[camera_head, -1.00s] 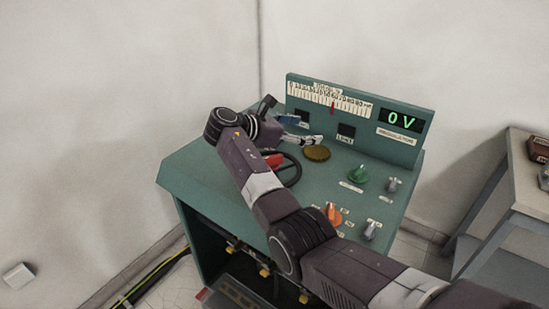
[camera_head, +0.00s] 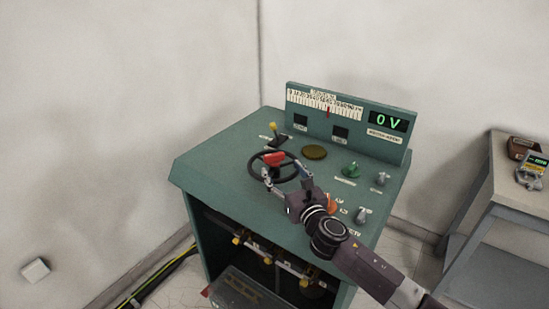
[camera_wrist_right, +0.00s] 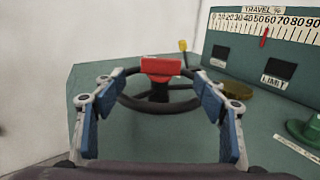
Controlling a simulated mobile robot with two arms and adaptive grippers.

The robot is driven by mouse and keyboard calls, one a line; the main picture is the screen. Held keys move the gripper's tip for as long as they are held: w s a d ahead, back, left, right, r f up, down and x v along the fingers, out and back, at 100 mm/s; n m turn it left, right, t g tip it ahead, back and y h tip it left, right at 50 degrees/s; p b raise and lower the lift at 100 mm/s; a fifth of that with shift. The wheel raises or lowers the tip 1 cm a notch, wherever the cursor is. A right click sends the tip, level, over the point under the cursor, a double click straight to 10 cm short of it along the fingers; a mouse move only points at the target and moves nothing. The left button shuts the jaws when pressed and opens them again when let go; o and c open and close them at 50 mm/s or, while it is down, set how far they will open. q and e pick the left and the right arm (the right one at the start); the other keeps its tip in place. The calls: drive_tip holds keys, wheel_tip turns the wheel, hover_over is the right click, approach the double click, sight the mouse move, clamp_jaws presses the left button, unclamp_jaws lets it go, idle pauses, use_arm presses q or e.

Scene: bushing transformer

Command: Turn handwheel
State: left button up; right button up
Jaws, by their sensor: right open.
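The black handwheel (camera_head: 256,163) lies on the sloping top of the green console, with a red block (camera_head: 273,158) at its far rim. In the right wrist view the wheel (camera_wrist_right: 158,106) and red block (camera_wrist_right: 161,66) show between my fingers. My right gripper (camera_head: 286,180) is open at the near side of the wheel, its blue-padded fingers spread to either side. The gripper (camera_wrist_right: 157,120) holds nothing; whether a finger touches the rim I cannot tell. My left gripper is not in view.
The console's back panel carries a travel scale (camera_head: 325,104) with a red pointer and a display (camera_head: 388,121) reading 0 V. A yellow-tipped lever (camera_head: 273,130), a brass disc (camera_head: 314,152), a green knob (camera_head: 352,169) and grey knobs surround the wheel. A side table (camera_head: 505,183) stands right.

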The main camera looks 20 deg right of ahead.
sight(275, 159)
drive_tip(key=shift+w+a+r, duration=0.1)
drive_tip(key=shift+w, duration=1.75)
drive_tip(key=shift+w+a+r, duration=0.1)
drive_tip(key=shift+w, duration=1.75)
drive_tip(key=shift+f, duration=0.1)
drive_tip(key=c, duration=1.7)
drive_tip(key=shift+h, duration=0.3)
